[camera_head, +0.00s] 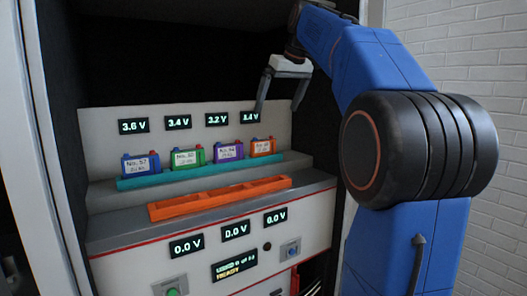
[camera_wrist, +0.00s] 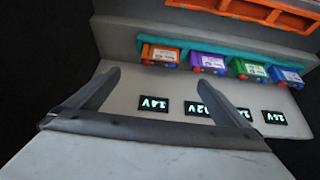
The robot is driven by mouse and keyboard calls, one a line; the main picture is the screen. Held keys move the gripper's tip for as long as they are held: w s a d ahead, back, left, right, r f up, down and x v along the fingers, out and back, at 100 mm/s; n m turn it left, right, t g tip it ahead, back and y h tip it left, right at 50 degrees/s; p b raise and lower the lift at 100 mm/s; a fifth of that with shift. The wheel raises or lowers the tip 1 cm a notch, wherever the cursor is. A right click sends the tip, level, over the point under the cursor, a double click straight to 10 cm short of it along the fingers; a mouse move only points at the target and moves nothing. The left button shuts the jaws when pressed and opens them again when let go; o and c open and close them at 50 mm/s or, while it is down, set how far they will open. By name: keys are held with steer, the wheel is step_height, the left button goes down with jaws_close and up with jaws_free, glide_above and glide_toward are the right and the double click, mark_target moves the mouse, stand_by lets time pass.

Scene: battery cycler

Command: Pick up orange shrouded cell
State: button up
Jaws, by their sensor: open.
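The orange shrouded cell (camera_head: 262,147) is the rightmost of a row of cells on a teal rack (camera_head: 218,172) in the head view. It has a white label, and a 3.4 V or similar display sits above it. In the wrist view the orange cell (camera_wrist: 160,55) is at the left end of the row, upside down. My gripper (camera_head: 279,113) is open and empty, in front of the back panel, above and right of the orange cell. In the wrist view my two fingers (camera_wrist: 162,92) point toward the rack, apart from the cell.
Purple (camera_head: 228,152), green (camera_head: 187,158) and blue (camera_head: 141,164) cells stand left of the orange one. An empty-looking orange tray (camera_head: 220,198) lies on the ledge in front. Voltage displays line the back panel. A cabinet wall (camera_head: 57,130) bounds the left side.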

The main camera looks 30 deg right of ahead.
mark_target(264, 140)
steer(key=x, duration=1.7)
steer(key=shift+w, duration=0.2)
steer(key=c, duration=1.4)
